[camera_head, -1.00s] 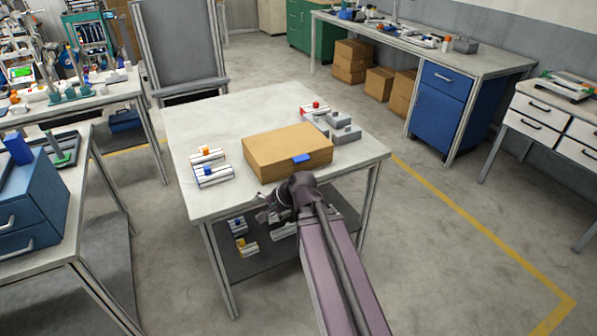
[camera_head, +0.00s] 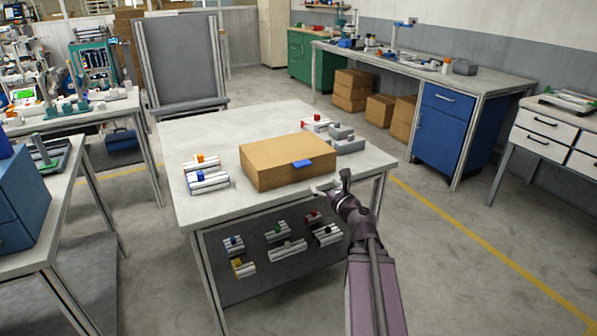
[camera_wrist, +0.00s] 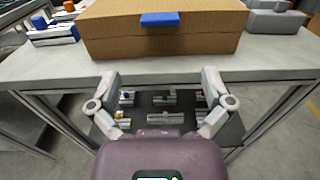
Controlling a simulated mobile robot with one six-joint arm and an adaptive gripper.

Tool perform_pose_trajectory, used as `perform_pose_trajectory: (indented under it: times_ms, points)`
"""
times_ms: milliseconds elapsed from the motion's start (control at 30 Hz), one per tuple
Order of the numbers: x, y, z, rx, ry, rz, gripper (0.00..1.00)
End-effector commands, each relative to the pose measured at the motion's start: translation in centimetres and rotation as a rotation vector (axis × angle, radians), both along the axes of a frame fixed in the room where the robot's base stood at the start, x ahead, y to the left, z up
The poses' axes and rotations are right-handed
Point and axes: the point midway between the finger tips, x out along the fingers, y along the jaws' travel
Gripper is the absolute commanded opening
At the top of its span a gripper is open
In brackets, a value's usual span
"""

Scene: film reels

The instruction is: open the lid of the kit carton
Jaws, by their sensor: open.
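The kit carton (camera_head: 268,172) is a closed brown cardboard box on the light table. A blue tab (camera_head: 301,163) sits at the front edge of its lid. The carton (camera_wrist: 120,42) and its blue tab (camera_wrist: 160,19) fill the upper middle of the wrist view. My gripper (camera_head: 331,184) is at the table's front edge, to the right of and in front of the carton, touching nothing that I can see. In the wrist view my gripper (camera_wrist: 159,80) has its two fingers wide apart and empty, short of the carton and below the tab.
The table (camera_head: 210,224) holds small rail parts (camera_head: 206,182) left of the carton and grey blocks (camera_head: 346,141) behind it to the right. The lower shelf (camera_head: 285,275) carries several small rail pieces. The table's left back area is clear.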

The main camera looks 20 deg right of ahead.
Motion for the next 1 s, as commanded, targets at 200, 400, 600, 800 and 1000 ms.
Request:
perform_pose_trajectory:
  times_ms: [200,400,600,800,1000]
  points:
    - [0.0,-0.1,0.1,0.003,-0.001,-0.001,1.00]
    - [0.2,-0.1,0.0,0.001,0.000,-0.001,1.00]
    - [1.3,-0.1,0.0,0.000,0.000,0.000,1.00]
    - [3.7,-0.1,0.0,0.000,0.000,0.000,1.00]
    - [6.8,0.0,0.0,0.000,0.000,0.000,1.00]
